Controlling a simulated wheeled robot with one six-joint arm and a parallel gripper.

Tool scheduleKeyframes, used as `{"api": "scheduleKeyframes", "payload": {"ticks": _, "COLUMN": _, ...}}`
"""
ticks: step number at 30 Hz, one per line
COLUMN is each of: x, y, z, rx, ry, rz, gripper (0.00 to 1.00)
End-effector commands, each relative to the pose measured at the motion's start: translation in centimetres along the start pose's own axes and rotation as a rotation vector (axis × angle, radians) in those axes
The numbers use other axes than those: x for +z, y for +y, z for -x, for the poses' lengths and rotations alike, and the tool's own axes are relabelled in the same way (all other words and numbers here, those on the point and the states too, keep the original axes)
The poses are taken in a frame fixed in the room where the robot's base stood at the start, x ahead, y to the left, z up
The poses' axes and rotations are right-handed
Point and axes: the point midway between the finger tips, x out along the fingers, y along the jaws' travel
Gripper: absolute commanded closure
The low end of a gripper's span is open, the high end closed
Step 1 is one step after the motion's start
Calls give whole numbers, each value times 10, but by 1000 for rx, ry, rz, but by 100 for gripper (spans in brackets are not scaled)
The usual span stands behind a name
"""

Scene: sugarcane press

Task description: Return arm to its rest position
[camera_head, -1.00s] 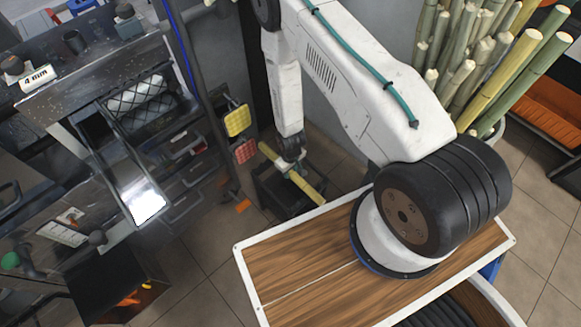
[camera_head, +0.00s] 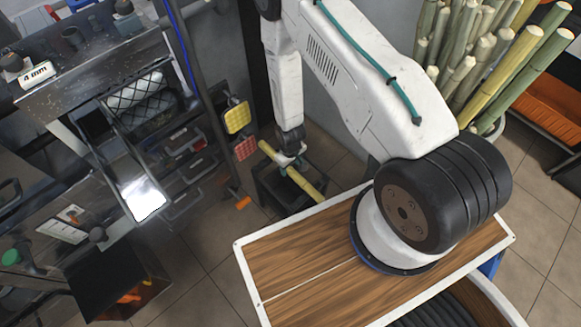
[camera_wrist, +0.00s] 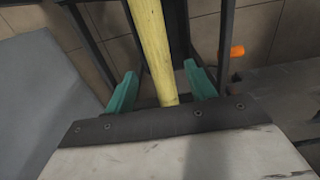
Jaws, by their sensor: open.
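My gripper (camera_head: 290,162) is at the end of my arm, close above a yellow-green sugarcane piece (camera_head: 310,190). The piece lies slanted across a dark open-topped stand (camera_head: 268,190) on the floor. In the wrist view my gripper's two green fingers (camera_wrist: 160,85) are spread, one on each side of the cane piece (camera_wrist: 150,40), with gaps between them and it. I cannot tell how far above the cane the fingertips are.
A dark press machine (camera_head: 60,85) with a shiny chute (camera_head: 143,198) stands on the left. Yellow and red pads (camera_head: 237,118) stick out beside my arm. Tall cane stalks (camera_head: 490,75) stand in a bin at the upper right. Tiled floor (camera_head: 215,262) is clear between machine and wooden top.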

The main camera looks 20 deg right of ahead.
Motion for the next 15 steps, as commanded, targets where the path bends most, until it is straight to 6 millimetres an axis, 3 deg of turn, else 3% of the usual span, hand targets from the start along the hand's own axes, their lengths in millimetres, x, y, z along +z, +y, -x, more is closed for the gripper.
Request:
{"api": "scheduleKeyframes", "payload": {"ticks": 6, "x": -1, "y": 0, "z": 39, "rx": 1, "ry": 3, "rz": 0, "gripper": 45}}
{"api": "scheduleKeyframes", "payload": {"ticks": 15, "x": 0, "y": 0, "z": 58, "rx": 0, "ry": 0, "rz": 0, "gripper": 45}}
